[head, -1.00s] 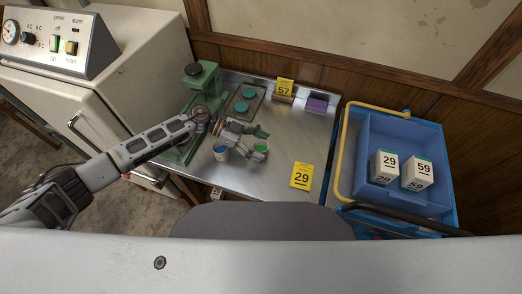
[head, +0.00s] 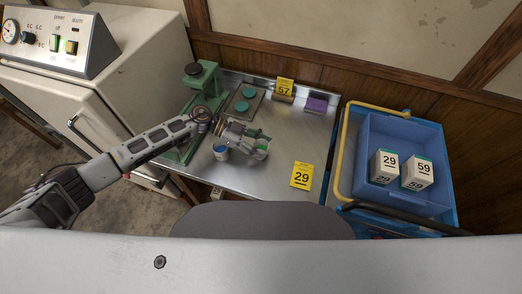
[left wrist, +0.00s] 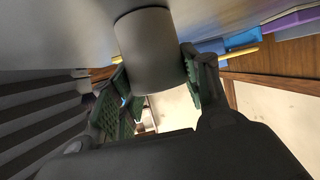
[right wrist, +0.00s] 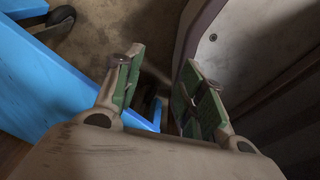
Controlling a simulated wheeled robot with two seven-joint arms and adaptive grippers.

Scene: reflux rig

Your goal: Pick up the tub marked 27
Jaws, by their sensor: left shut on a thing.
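My left gripper (head: 262,146) is over the steel table and shut on a small tub. In the left wrist view the tub is a plain grey cylinder (left wrist: 148,52) between the green finger pads. In the head view the fingers hide most of it. I can read no number on it, and cannot tell whether it is clear of the table. A second small pale tub with a blue top (head: 221,152) stands just left of the gripper. My right gripper (right wrist: 160,75) is open and empty, shown only in the right wrist view.
A green stand (head: 205,85) is behind the left wrist. Teal discs (head: 247,99), a yellow 57 sign (head: 285,87) and a purple block (head: 317,103) are at the back. A yellow 29 card (head: 301,175) is at front right. A blue cart (head: 435,135) holds boxes 29 and 59.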

